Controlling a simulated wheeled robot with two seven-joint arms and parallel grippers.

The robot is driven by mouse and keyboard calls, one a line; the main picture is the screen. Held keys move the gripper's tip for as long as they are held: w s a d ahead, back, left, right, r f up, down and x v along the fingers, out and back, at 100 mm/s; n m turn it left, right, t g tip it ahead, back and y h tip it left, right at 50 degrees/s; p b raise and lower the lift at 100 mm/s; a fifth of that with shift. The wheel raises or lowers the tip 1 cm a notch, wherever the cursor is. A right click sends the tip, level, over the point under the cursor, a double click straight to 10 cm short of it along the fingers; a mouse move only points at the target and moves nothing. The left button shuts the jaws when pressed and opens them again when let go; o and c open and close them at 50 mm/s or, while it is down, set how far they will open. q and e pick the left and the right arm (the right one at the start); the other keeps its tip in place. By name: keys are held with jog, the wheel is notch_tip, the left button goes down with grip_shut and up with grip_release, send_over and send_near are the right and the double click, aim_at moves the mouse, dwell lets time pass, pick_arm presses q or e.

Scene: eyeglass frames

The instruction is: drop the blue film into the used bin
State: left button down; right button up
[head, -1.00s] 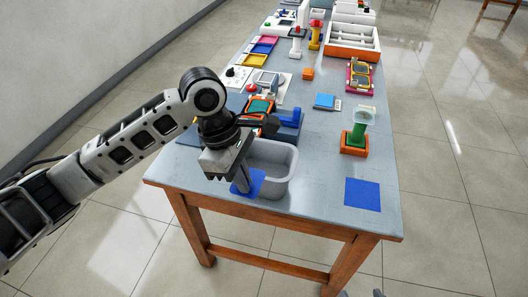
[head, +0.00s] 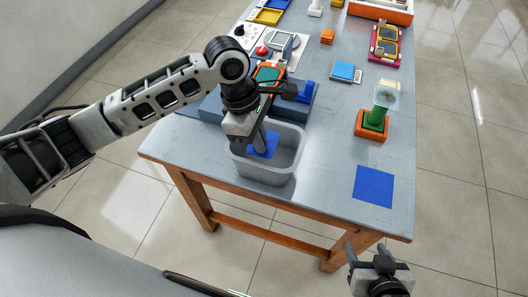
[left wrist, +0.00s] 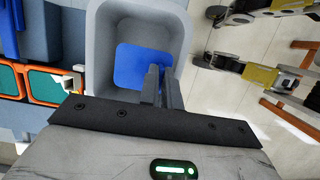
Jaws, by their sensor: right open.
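My left gripper (head: 260,146) is shut on a thin blue film (head: 271,143) and holds it over the grey bin (head: 264,176) near the table's front left corner. In the left wrist view the two fingers (left wrist: 160,78) are close together, with the film (left wrist: 132,68) at their tips. The film shows inside the outline of the bin's rim (left wrist: 98,45); its exact height is hard to tell. My right gripper (head: 367,250) is open and empty, low in front of the table.
A blue square (head: 374,187) lies flat on the table at the front right. Behind it stands a green funnel-like piece on an orange base (head: 371,125). A blue fixture (head: 301,92) and an orange frame (head: 268,77) sit just behind the bin. The table between bin and blue square is clear.

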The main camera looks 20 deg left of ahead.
pick_arm(q)
jog(key=shift+f, duration=0.3)
jog(key=c, duration=1.5)
grip_release()
jog(key=shift+c, duration=0.2)
jog(key=v, duration=1.6)
jog(key=shift+a, duration=0.1)
